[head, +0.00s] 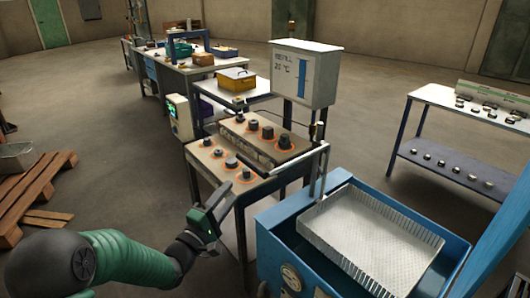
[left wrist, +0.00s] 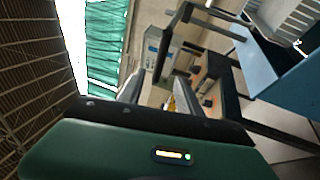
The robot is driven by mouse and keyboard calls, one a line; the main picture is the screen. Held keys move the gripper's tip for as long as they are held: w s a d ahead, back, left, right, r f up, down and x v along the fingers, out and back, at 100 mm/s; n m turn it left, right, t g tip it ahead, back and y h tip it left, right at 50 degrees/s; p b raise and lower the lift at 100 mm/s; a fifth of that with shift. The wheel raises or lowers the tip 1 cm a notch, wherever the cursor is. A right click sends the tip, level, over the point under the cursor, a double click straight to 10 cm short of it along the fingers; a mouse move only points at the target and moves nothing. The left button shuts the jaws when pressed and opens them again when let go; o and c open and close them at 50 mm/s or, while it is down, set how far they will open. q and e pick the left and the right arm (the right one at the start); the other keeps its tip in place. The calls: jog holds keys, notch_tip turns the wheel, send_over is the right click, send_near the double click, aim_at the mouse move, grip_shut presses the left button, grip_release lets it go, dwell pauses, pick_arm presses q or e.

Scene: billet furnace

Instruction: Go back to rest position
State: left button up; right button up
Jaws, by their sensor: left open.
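My left gripper (head: 212,204) is at the end of my green and black arm, low in the middle of the head view. It is open and holds nothing that I can see. It appears in front of the left front part of the billet table (head: 238,187), apart from the dark billets on it. In the left wrist view the two grey fingers (left wrist: 156,92) stand apart above the dark green gripper body. My right gripper is in neither view.
Several dark billets (head: 268,132) stand in orange rings on the table. A blue machine with a perforated metal tray (head: 372,240) is at the right front. A wooden pallet (head: 35,192) lies at left. A shelf rack (head: 455,165) stands far right. Floor at centre-left is clear.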

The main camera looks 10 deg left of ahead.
pick_arm(q)
jog(key=s+d+f+m+g+y+p, duration=0.2)
jog(key=s+f+m+g+y+p, duration=0.3)
jog(key=f+m+g, duration=0.3)
jog(key=s+d+f+m+g+p, duration=0.1)
jog(key=s+m+g, duration=0.3)
jog(key=s, duration=0.7)
jog(key=s+d+f+m+g+p, duration=0.1)
jog(key=s+f+m+g, duration=0.2)
jog(key=s, duration=0.8)
jog(key=shift+d+f+m+g, duration=0.15)
jog(key=shift+d+m+g, duration=0.2)
jog(key=shift+g, duration=0.55)
jog(key=shift+d, duration=0.1)
